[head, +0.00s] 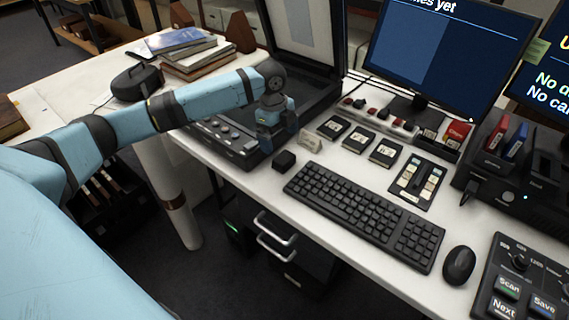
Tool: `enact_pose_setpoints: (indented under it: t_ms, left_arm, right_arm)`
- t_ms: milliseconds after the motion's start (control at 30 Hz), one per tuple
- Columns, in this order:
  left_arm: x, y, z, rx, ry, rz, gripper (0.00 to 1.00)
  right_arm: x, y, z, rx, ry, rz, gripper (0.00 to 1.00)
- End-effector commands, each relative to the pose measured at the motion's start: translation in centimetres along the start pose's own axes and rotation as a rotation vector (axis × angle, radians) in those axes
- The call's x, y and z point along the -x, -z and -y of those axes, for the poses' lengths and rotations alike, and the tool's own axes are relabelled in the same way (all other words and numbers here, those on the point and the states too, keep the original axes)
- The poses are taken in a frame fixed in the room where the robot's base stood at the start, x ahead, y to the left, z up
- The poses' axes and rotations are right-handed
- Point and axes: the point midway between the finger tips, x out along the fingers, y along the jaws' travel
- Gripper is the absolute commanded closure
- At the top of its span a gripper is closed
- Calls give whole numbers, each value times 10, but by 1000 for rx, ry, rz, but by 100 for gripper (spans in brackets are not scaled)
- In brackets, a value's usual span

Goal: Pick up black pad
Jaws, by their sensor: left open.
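A small black block (284,160), which looks like the black pad, sits on the white desk near its front edge, left of the keyboard. My left arm reaches in from the left, and my left gripper (268,148) points down just behind and left of the block, by the right end of the scanner's control panel. The gripper is open, and I see nothing between its fingers. The fingertips are small and partly hard to make out. The block looks apart from the gripper. My right gripper is not in view.
A black keyboard (366,212) and mouse (459,266) lie to the right. The open scanner (222,138) is beneath my left forearm. Books (190,55) are stacked behind it.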

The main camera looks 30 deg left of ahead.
Motion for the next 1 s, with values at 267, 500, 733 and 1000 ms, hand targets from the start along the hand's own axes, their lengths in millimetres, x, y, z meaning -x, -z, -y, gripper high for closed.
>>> enact_pose_setpoints:
  t_ms: [267,500,733,1000]
  left_arm:
    - [-32,0,1,1,2,-1,2]
    - [-55,-1,4,1,0,-1,2]
    - [-84,-2,7,0,2,0,2]
    - [-84,-2,7,0,3,0,14]
  right_arm:
    - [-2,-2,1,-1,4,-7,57]
    - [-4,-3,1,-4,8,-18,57]
    - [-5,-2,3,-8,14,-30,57]
    - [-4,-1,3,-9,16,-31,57]
